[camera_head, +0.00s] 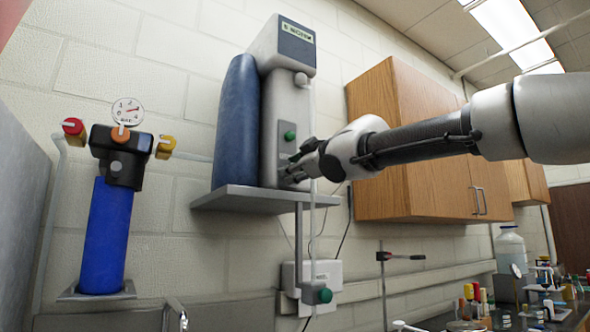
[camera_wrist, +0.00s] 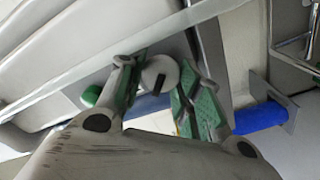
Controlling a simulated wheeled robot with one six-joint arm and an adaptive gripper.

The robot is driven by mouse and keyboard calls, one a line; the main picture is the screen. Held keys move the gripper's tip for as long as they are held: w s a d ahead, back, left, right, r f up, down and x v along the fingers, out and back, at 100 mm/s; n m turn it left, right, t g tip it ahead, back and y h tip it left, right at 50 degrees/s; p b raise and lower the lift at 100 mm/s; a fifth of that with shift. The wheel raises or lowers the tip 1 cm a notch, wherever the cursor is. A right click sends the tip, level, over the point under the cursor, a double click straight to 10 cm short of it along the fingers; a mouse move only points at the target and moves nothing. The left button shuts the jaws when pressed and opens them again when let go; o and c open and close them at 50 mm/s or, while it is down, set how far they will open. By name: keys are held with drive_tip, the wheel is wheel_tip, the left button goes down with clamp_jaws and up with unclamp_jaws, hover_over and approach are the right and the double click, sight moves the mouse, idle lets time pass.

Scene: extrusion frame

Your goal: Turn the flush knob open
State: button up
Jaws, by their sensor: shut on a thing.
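The water unit (camera_head: 290,110) is a tall pale cabinet with a small display on top, on a grey wall shelf. My gripper (camera_head: 291,174) is at the lower front of this cabinet. In the wrist view, a round grey knob with a dark slot, the flush knob (camera_wrist: 159,76), sits between the two green-padded fingers of my gripper (camera_wrist: 160,85). The fingers are shut on it, one at each side. In the head view my gripper hides the knob. I cannot read any open or shut marking on it.
A green knob (camera_head: 290,135) is just above my gripper. The shelf (camera_head: 240,197) lies close below. A blue filter (camera_head: 105,235) with a gauge hangs at left. Wooden cabinets (camera_head: 430,160) stand behind my arm. A thin pale tube runs down in front of the shelf.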

drive_tip(key=shift+f+n, duration=0.2)
drive_tip(key=shift+n, duration=4)
drive_tip(key=o, duration=1)
drive_tip(key=shift+s, duration=0.1)
drive_tip(key=v, duration=1.2)
